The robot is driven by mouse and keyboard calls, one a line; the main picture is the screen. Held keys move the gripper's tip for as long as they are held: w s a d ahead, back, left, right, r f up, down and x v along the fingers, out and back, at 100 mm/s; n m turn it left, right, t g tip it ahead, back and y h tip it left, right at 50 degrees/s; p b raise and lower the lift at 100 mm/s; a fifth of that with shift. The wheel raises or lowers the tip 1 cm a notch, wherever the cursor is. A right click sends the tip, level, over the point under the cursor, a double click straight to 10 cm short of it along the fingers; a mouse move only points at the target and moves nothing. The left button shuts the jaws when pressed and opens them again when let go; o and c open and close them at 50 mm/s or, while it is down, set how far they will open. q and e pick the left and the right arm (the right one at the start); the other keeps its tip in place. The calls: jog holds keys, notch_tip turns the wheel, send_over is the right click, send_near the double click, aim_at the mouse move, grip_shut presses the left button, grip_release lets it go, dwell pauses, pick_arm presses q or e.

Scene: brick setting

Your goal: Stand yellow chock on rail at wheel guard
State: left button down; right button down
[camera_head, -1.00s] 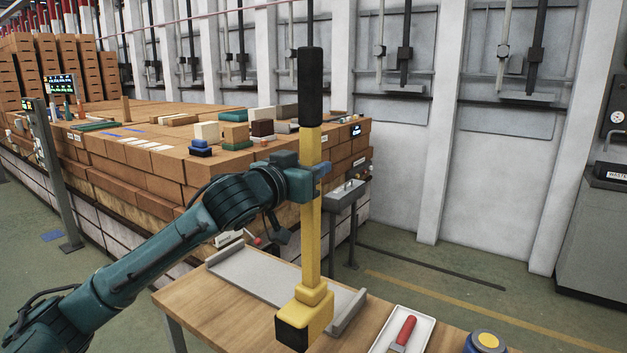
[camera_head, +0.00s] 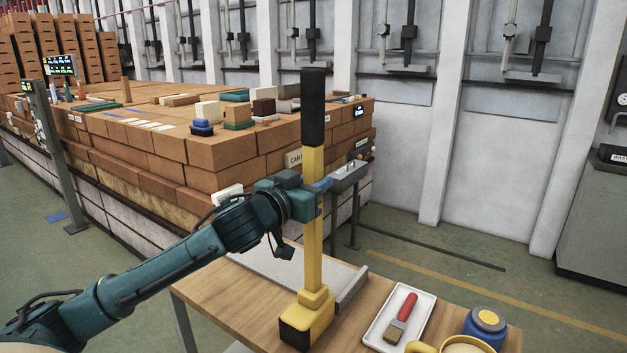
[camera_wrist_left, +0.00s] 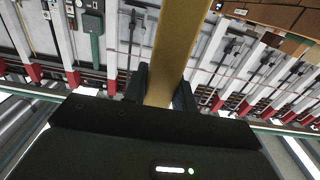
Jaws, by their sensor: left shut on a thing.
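The yellow chock (camera_head: 313,250) is a long upright yellow pole with a black top grip and a yellow block foot with black faces. My left gripper (camera_head: 316,188) is shut on the pole, below the black grip. The left wrist view shows the yellow pole (camera_wrist_left: 176,45) between the dark fingers (camera_wrist_left: 162,92). The foot appears in front of the wooden table (camera_head: 374,285); I cannot tell whether it touches it. A dark rail-like strip (camera_head: 435,248) runs along the floor behind. I cannot make out the wheel guard. My right gripper is not in view.
A grey metal plate with a raised edge (camera_head: 351,289) lies on the table behind the chock. A white tray (camera_head: 373,338) with a red-handled brush (camera_head: 402,315), a blue-and-yellow tin (camera_head: 487,321) and a yellow mug (camera_head: 463,345) are at right. A brick-loaded car (camera_head: 230,175) stands behind.

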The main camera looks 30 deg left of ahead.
pick_arm(q)
jog(key=shift+r, duration=0.3)
jog(key=c, duration=1.5)
grip_release()
jog(key=shift+f, duration=0.4)
jog(key=shift+c, duration=0.2)
jog(key=o, duration=0.4)
jog(key=shift+s+r, duration=0.1)
jog(key=shift+r, duration=0.1)
